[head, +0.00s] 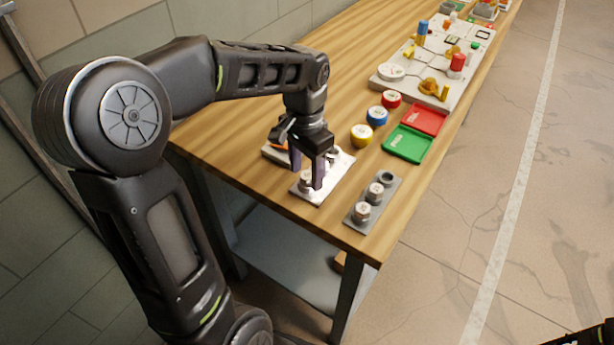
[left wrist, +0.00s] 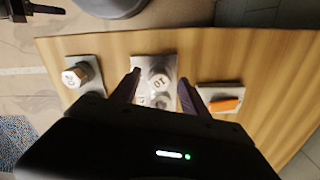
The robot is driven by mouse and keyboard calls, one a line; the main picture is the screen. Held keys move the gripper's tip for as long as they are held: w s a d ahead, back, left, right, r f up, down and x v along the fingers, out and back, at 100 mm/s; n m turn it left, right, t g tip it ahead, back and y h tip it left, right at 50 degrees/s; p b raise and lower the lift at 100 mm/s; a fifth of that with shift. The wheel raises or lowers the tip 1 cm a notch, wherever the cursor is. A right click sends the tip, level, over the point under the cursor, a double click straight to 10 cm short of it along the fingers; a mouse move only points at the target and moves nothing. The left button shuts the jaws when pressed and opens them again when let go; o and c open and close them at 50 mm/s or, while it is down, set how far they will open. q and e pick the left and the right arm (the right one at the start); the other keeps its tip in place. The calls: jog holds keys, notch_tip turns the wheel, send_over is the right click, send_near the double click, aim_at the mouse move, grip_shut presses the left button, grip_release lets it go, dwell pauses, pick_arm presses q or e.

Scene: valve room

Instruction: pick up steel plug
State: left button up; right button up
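My left gripper (head: 310,178) is open, its fingers pointing down over a silver plate (head: 333,181) near the table's front end. A steel plug (head: 305,180) stands on this plate, partly hidden by the fingers. In the left wrist view, two steel plugs, one marked on top (left wrist: 160,78), stand on the plate between the open fingers (left wrist: 156,92). I cannot tell if a finger touches one. A grey rack (head: 352,215) to the right holds steel plugs (head: 376,190) (head: 362,211) and a dark ring or socket (head: 387,177).
An orange item on a pale block (left wrist: 222,100) lies beside the plate. Yellow (head: 361,135), blue (head: 377,115) and red (head: 391,99) caps, a green tray (head: 405,145), a red tray (head: 425,119) and a valve board (head: 395,85) stand farther back. Dark parts, probably my right arm, show at the lower right.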

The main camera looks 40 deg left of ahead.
aim_at(306, 175)
pick_arm(q)
grip_shut()
dwell(0.3)
dwell(0.3)
notch_tip(306, 175, up, 10)
dwell(0.5)
jog(key=shift+f+b, duration=0.2)
jog(key=shift+b, duration=0.1)
dwell(0.3)
jog(key=shift+f+b, duration=2.25)
jog(key=shift+f, duration=1.05)
